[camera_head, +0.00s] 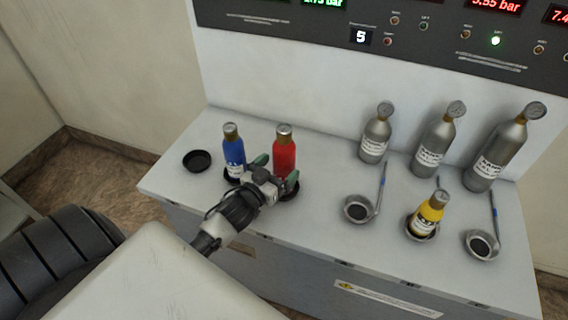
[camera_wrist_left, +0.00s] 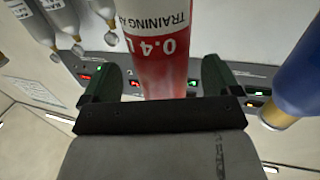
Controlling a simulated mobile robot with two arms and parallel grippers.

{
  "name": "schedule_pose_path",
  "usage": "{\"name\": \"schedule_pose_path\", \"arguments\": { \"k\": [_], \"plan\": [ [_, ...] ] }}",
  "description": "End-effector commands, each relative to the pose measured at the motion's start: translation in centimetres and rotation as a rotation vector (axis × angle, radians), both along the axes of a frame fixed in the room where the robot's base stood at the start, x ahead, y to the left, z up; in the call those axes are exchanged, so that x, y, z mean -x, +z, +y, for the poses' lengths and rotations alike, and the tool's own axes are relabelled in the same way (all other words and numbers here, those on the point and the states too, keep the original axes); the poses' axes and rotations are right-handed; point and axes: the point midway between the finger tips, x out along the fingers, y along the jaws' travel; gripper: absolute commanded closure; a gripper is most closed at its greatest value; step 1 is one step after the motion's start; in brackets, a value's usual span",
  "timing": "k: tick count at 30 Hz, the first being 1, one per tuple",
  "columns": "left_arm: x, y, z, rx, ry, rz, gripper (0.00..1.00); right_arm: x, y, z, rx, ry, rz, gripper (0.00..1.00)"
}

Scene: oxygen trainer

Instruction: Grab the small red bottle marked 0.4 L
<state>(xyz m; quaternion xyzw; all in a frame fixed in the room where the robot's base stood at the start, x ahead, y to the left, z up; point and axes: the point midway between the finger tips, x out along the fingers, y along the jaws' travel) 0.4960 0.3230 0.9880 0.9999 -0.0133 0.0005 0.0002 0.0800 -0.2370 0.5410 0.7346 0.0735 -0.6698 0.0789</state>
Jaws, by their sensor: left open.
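The small red bottle (camera_head: 285,152) stands upright in a dark holder on the white bench in the head view. In the left wrist view the red bottle (camera_wrist_left: 165,75) shows its "0.4 L" label close up, between the two green-tipped fingers. My left gripper (camera_head: 274,174) is open, its fingers at the front of the red bottle's lower part, one to each side. In the wrist view the left gripper (camera_wrist_left: 162,85) has visible gaps between its fingers and the bottle. My right gripper is not in view.
A blue bottle (camera_head: 234,150) stands close to the left of the red one. An empty black holder (camera_head: 197,160) is further left. A yellow bottle (camera_head: 429,212) sits in a holder at right. Several grey cylinders with gauges, such as this one (camera_head: 376,133), stand behind.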

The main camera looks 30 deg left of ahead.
Motion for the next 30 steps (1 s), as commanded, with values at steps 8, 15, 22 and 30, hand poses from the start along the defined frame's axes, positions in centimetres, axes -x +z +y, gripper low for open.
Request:
{"name": "schedule_pose_path", "arguments": {
  "k": [8,15,22,30],
  "plan": [
    [-3.1,0.1,0.0,0.0,0.001,0.0,0.08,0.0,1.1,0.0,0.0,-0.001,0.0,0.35],
    [-3.2,0.0,0.0,0.0,0.0,0.0,0.1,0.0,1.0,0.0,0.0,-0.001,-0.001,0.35],
    [-3.2,0.0,0.0,-0.001,0.0,0.0,0.45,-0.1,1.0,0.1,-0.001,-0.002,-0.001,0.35],
    [-3.2,0.2,0.0,-0.001,0.0,-0.004,0.8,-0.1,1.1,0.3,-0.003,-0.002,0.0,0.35]
  ]
}}
